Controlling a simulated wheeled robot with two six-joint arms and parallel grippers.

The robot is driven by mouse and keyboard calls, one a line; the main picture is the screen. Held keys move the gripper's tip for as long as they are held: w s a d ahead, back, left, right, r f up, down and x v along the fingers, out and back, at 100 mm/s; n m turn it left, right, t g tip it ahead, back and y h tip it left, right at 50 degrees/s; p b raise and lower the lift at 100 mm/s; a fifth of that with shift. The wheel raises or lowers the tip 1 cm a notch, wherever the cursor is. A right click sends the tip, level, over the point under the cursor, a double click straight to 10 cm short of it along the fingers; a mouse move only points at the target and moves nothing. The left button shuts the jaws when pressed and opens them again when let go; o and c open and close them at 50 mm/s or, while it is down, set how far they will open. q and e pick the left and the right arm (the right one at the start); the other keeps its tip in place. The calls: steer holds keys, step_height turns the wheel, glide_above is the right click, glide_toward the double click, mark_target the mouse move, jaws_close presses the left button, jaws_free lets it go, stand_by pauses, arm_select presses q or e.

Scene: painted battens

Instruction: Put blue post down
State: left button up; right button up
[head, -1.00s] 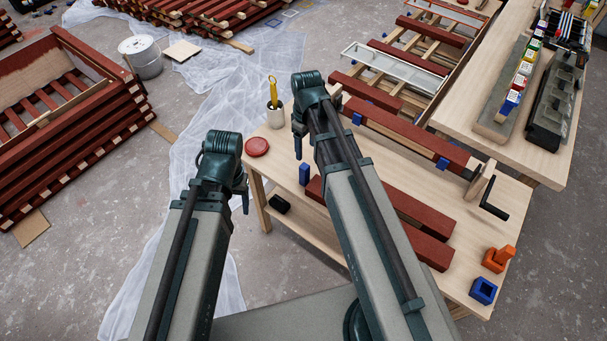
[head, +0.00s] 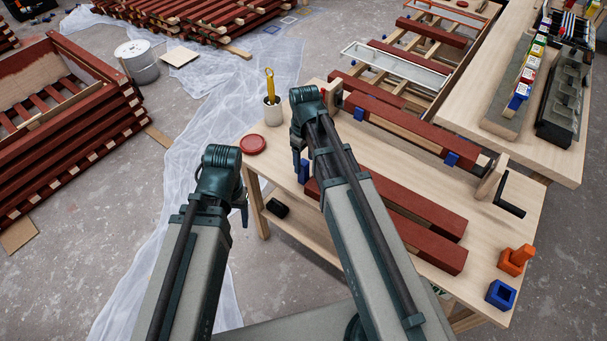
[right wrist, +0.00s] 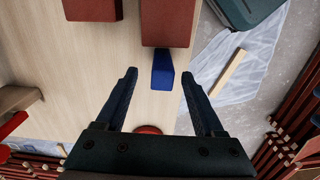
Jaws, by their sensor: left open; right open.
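The blue post (head: 304,171) stands upright on the workbench near its left edge, close to the ends of the two red battens (head: 415,212). In the right wrist view the blue post (right wrist: 162,70) shows between and just beyond the fingertips, with a gap on each side. My right gripper (head: 298,158) is open, beside the post in the head view, partly hidden by its own arm; its fingers (right wrist: 158,77) hold nothing. My left gripper (head: 242,207) is off the bench's left edge, mostly hidden behind its wrist, and holds nothing visible.
A red lid (head: 253,144) and a cup with a yellow-handled tool (head: 272,113) stand at the bench's far left. A blue square socket (head: 501,294) and an orange block (head: 516,260) are at the right. A clamped red batten (head: 410,125) lies behind.

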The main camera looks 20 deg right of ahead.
mark_target(303, 169)
step_height(303, 169, down, 4)
steer(key=b, duration=0.4)
steer(key=shift+a+f, duration=0.15)
steer(key=shift+f, duration=0.1)
steer(key=shift+r, duration=0.1)
jaws_close()
